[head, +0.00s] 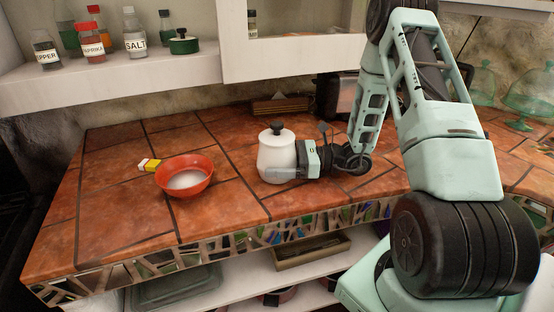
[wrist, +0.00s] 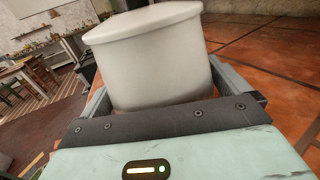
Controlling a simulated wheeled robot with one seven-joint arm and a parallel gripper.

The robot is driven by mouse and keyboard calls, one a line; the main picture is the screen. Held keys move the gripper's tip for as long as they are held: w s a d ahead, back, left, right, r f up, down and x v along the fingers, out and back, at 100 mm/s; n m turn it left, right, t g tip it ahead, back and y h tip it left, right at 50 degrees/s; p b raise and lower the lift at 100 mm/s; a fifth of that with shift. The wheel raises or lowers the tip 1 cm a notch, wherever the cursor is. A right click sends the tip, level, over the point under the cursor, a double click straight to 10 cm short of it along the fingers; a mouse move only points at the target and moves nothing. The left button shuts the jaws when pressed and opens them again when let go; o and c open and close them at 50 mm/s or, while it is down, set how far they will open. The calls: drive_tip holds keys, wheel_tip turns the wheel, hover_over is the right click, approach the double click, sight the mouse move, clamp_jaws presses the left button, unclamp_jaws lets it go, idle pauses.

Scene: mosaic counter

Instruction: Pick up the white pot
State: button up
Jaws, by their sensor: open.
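The white pot (head: 276,160) stands upright on the tiled counter, with a black knobbed lid (head: 277,130) on top. My gripper (head: 285,174) reaches it from the right, low on its side. In the wrist view the white pot (wrist: 155,58) fills the upper middle, between the two grey fingers of my gripper (wrist: 170,90). The fingers are open around the pot. Whether either finger touches it cannot be told. The far side of the pot is hidden.
A red bowl (head: 185,176) with white contents and a small yellow-and-white box (head: 149,164) sit to the left on the counter (head: 110,220). A toaster-like dark appliance (head: 336,97) stands behind. A shelf (head: 110,75) with bottles hangs above.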

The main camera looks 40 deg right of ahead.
drive_tip(key=c, duration=1.2)
drive_tip(key=shift+r, duration=0.1)
drive_tip(key=shift+c, duration=0.9)
drive_tip(key=shift+r, duration=0.1)
